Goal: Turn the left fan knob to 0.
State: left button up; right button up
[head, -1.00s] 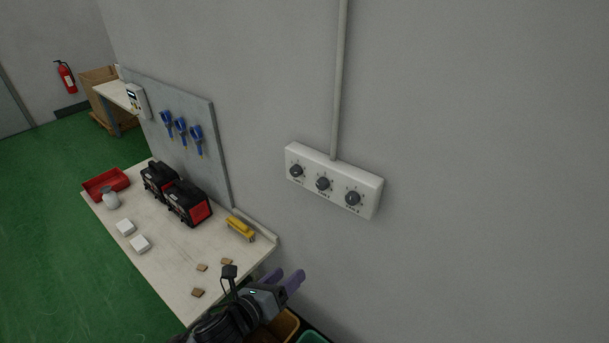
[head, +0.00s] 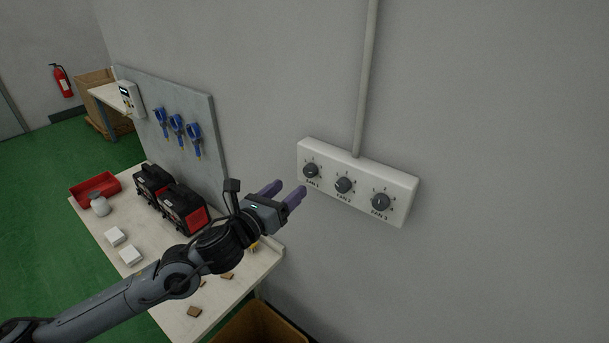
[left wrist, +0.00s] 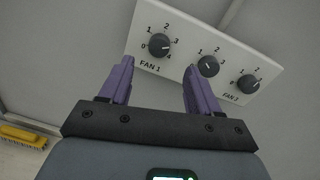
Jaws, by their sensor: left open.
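A white panel (head: 398,207) on the grey wall carries three dark round knobs labelled FAN 1, FAN 2 and FAN 3. The left knob, FAN 1 (head: 311,170), also shows in the left wrist view (left wrist: 159,45), with marks from 0 to 4; its pointer appears turned toward the right side, near 3 or 4. My left gripper (head: 288,191) is open and empty, just left of and below the FAN 1 knob and apart from it. In the left wrist view its purple fingers (left wrist: 158,82) point at the panel, the knob beyond and between them. My right gripper is not seen.
A workbench (head: 165,262) with black and red machines (head: 181,207), a red tray (head: 95,188) and small blocks stands below left. A pegboard (head: 205,112) with blue tools is behind it. A conduit (head: 366,80) runs up from the panel. The wall around the panel is clear.

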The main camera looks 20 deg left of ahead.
aim_at(308, 172)
pick_arm(q)
jog(key=p+x, duration=0.1)
jog(key=x, duration=0.6)
jog(key=shift+w+d, duration=0.1)
jog(key=shift+w, duration=0.3)
jog(key=c, duration=1)
jog(key=shift+c, duration=0.2)
